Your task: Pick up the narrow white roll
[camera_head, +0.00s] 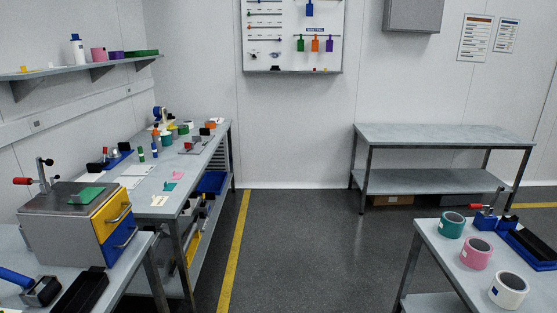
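A white roll (508,291) stands on end on the near right table, close to the bottom edge of the head view. It has a small dark mark on its side and an open core at the top. A pink roll (476,253) and a green roll (451,225) stand behind it in a slanting row, apart from each other. Whether the white roll is the narrow one cannot be told, as no other white roll shows clearly. Neither of my grippers is in view.
The right table (437,245) also holds a blue tray (528,248) and a red-handled clamp (485,206). At left stand a grey cabinet (62,238) with drawers and a cluttered long bench (196,165). An empty-topped bench (440,134) stands at the back. The middle floor is clear.

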